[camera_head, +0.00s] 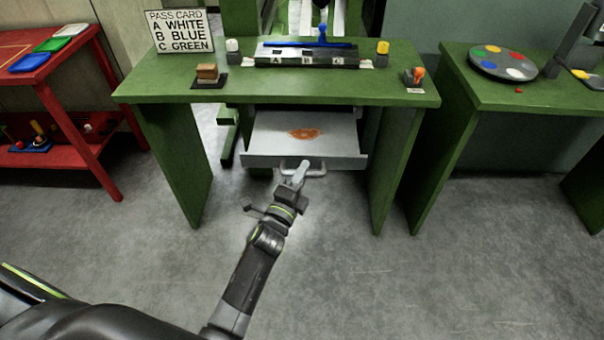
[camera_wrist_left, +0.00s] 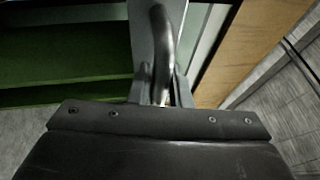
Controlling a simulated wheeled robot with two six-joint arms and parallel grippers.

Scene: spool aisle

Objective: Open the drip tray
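The drip tray (camera_head: 262,130) is a light grey drawer under the middle green bench, slid out toward me, with an orange-brown stain (camera_head: 304,133) on its floor. Its bar handle (camera_head: 319,170) stands out from the middle of its front. My left gripper (camera_head: 299,173) is at the left part of this handle and looks shut on it. In the left wrist view the curved metal handle (camera_wrist_left: 162,45) runs between the fingers, whose tips are partly hidden. My right gripper is in neither view.
The green bench (camera_head: 150,92) has legs on both sides of the tray. On it are a pass card sign (camera_head: 179,32), a black rack (camera_head: 307,60) and small items. A red shelf (camera_head: 75,80) stands left, another green bench (camera_head: 500,98) right. The floor in front is clear.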

